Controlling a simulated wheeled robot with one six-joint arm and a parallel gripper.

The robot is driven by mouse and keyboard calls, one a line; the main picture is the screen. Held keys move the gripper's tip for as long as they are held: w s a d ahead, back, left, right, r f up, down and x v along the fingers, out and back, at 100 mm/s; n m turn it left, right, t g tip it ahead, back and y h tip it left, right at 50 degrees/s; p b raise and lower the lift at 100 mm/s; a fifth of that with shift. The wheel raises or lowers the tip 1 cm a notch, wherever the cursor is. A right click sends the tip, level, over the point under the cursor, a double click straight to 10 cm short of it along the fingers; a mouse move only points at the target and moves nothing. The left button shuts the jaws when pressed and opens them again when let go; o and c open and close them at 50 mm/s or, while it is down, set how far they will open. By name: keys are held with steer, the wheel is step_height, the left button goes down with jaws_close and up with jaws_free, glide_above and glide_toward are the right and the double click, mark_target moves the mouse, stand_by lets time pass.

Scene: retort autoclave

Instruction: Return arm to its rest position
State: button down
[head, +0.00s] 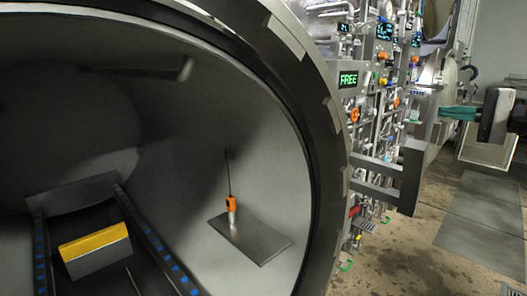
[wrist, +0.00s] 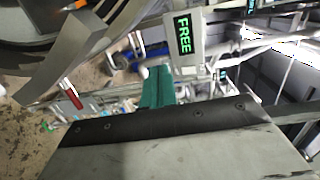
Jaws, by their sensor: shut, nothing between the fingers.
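My gripper (head: 443,113) is at the right of the head view, its teal fingers pointing left toward the panel of valves and pipes. The fingers are shut together with nothing between them. In the wrist view the teal fingers (wrist: 158,88) stick out past the grey and black gripper body, which fills the bottom of the picture. They show clear of any contact, in front of the pipework. The rest of my arm is mostly out of view.
The round autoclave opening (head: 322,150) fills the left. Inside are a yellow-topped block (head: 95,243) between blue-marked rails and an orange-handled probe (head: 231,203) on a shelf plate (head: 270,243). A grey bracket (head: 408,180) juts from the rim. A green "FREE" display (head: 348,79) is lit. The floor at right is open.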

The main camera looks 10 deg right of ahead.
steer(key=s+a+f+n+g+h, duration=0.1)
steer(key=s+a+f+g, duration=0.2)
steer(key=a, duration=0.4)
steer(key=s+a+f+n+g, duration=0.2)
steer(key=s+a+f+g, duration=0.1)
steer(key=a, duration=0.4)
steer(key=s+a+f+n+g+h, duration=0.1)
steer(key=s+a+f+g, duration=0.2)
steer(key=a, duration=0.4)
steer(key=s+a+f+n+g+h, duration=0.1)
steer(key=s+f+n+h, duration=0.2)
steer(key=s, duration=0.5)
steer(key=s+a+f+n+g+h, duration=0.1)
steer(key=s+f+n+h, duration=0.2)
steer(key=s+f+h, duration=0.3)
steer(key=shift+s+f+g, duration=0.4)
steer(key=shift+s+f, duration=0.4)
steer(key=shift+s, duration=0.25)
